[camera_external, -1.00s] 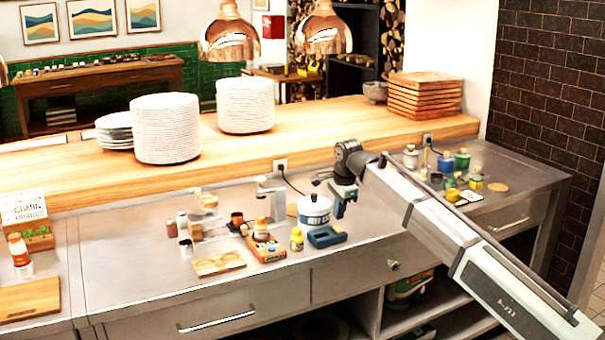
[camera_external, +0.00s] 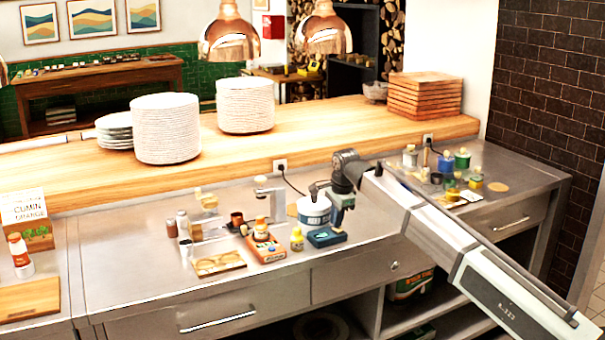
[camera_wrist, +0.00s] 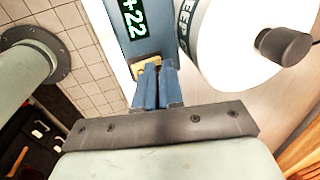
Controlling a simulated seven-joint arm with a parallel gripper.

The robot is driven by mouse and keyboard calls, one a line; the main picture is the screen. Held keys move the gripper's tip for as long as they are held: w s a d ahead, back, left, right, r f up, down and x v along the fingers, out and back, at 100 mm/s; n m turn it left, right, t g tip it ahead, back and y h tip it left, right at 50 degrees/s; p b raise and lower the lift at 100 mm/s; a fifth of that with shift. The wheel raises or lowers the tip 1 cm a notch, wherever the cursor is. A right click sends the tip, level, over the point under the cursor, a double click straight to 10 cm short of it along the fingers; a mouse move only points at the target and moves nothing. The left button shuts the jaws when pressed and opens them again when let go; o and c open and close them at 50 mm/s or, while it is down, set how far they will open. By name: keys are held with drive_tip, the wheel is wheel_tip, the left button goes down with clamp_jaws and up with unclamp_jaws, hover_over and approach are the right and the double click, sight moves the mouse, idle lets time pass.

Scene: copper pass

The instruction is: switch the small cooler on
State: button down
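The small cooler seems to be the blue unit (camera_external: 326,237) on the steel counter, in front of a white, round, lidded pot (camera_external: 316,212). In the wrist view a blue-and-white panel (camera_wrist: 128,45) has a green display reading +22, with a small brass-coloured part (camera_wrist: 149,66) below it, perhaps the switch. My gripper (camera_wrist: 156,68) has its two blue fingers side by side, shut, with the tips at the brass part. I cannot tell whether they touch it, and they partly hide it. In the external view my gripper (camera_external: 337,222) is just above the blue unit, beside the pot.
The pot (camera_wrist: 225,45) with its dark knob (camera_wrist: 286,45) is close on the right in the wrist view. Several jars and cups stand at the right back.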

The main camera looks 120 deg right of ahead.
drive_tip(key=shift+f, duration=0.55)
drive_tip(key=shift+s+a+f, duration=0.1)
drive_tip(key=shift+a, duration=0.85)
wheel_tip(320, 180, up, 15)
drive_tip(key=a, duration=0.1)
drive_tip(key=shift+a, duration=0.25)
idle(0.5)
drive_tip(key=d+f, duration=0.1)
drive_tip(key=f, duration=0.8)
drive_tip(key=d+f, duration=0.1)
drive_tip(key=f, duration=0.3)
drive_tip(key=shift+d+f, duration=0.15)
drive_tip(key=shift+d, duration=0.15)
drive_tip(key=shift+f, duration=0.15)
